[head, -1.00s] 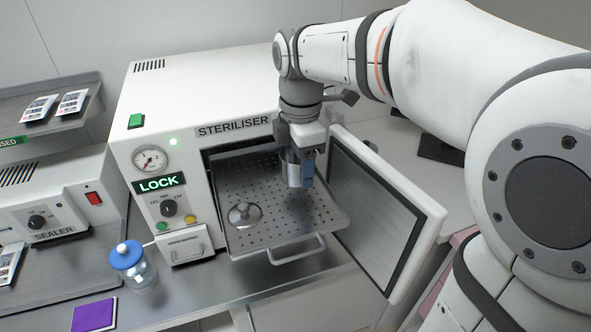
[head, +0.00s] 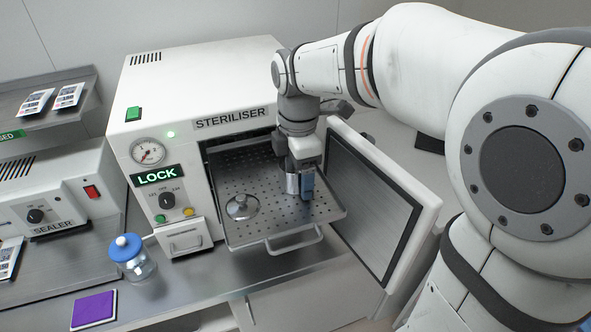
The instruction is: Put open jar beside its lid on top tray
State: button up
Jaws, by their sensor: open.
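The open jar (head: 292,184), a small silver metal cylinder, is at my gripper (head: 299,188) over the right half of the top tray (head: 270,228). It looks upright and appears to rest on the tray. My gripper points down with its jaws open around the jar; a blue finger covers the jar's right side. The jar's mouth is hidden under the gripper. The lid (head: 242,207), a round silver disc with a knob, lies on the perforated tray to the left of the jar, with bare tray between them.
The tray is pulled out of the steriliser (head: 180,95), whose door (head: 375,205) stands open at the right of the tray. A glass jar with a blue lid (head: 128,252) and a purple pad (head: 94,308) are on the counter at left. The sealer (head: 50,205) is further left.

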notch_tip(320, 180, up, 12)
jog(key=shift+r, duration=0.2)
dwell(0.4)
jog(key=shift+a+f, duration=0.1)
